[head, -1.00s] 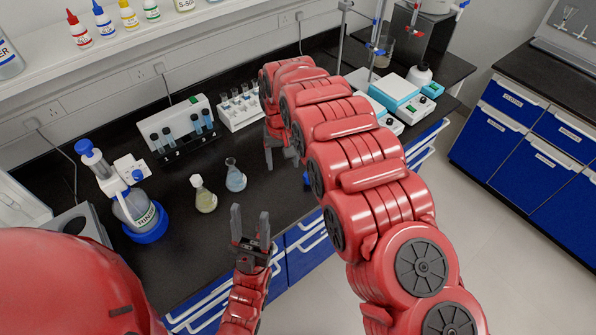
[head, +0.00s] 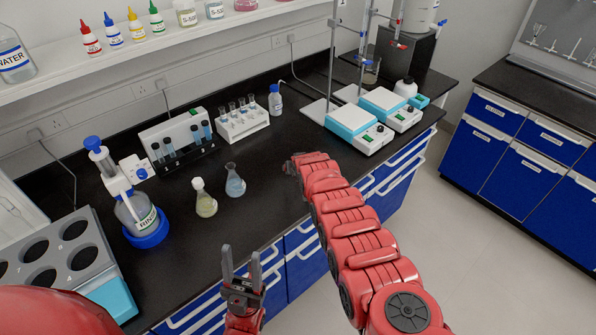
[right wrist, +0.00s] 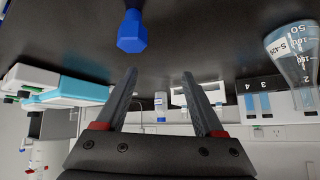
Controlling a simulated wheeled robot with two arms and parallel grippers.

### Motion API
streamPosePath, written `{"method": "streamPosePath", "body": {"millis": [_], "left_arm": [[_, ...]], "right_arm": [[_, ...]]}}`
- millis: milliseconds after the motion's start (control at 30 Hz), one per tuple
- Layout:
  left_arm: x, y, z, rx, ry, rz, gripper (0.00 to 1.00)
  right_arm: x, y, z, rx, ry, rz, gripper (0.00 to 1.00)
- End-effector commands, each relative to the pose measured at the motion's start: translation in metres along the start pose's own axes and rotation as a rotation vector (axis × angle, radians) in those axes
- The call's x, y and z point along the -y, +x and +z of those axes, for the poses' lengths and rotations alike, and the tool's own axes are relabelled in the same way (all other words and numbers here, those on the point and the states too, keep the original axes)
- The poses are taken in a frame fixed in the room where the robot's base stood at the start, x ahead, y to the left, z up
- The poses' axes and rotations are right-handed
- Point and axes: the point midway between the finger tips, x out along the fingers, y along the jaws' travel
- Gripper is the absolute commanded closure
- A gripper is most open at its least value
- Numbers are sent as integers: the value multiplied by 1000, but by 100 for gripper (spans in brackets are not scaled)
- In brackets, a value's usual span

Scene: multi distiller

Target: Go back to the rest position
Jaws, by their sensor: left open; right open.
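My left gripper (head: 242,283) is low in the middle of the head view, in front of the bench edge. Its two grey fingers point up, apart, with nothing between them. My right arm reaches in from the lower right, and its hand is mostly hidden at the arm's far end over the black bench (head: 262,190). In the right wrist view my right gripper (right wrist: 160,75) has its fingers spread and empty. A blue faceted stopper (right wrist: 132,32) lies on the dark surface beyond the fingers. A flask (right wrist: 293,55) with blue liquid shows at the upper right there.
Two flasks, one yellowish (head: 206,203) and one bluish (head: 235,184), stand on the bench. A wash bottle on a blue base (head: 148,238) is left of them. Vial racks (head: 242,124) and stirrer hotplates (head: 352,128) stand behind. Floor at right (head: 480,240) is clear.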

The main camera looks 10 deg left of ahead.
Motion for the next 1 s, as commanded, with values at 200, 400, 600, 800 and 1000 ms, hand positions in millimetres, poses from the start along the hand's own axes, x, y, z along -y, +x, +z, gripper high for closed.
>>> {"method": "streamPosePath", "body": {"millis": [200, 400, 600, 800, 1000], "left_arm": [[0, -4, 1, 0, 0, 0, 50], [0, -4, 1, 0, 0, 0, 50], [0, -4, 1, 0, 0, 0, 50], [0, -5, 1, 0, 0, 0, 50], [0, -10, 2, 0, 0, 0, 50]], "right_arm": [[-10, 9, -3, -67, 3, 1, 30], [-11, 9, -4, -72, 3, 0, 30], [-11, 9, -3, -70, 3, 1, 30], [-16, 12, -4, -101, 5, 2, 30], [-64, 22, -10, -382, 12, 17, 30]]}}
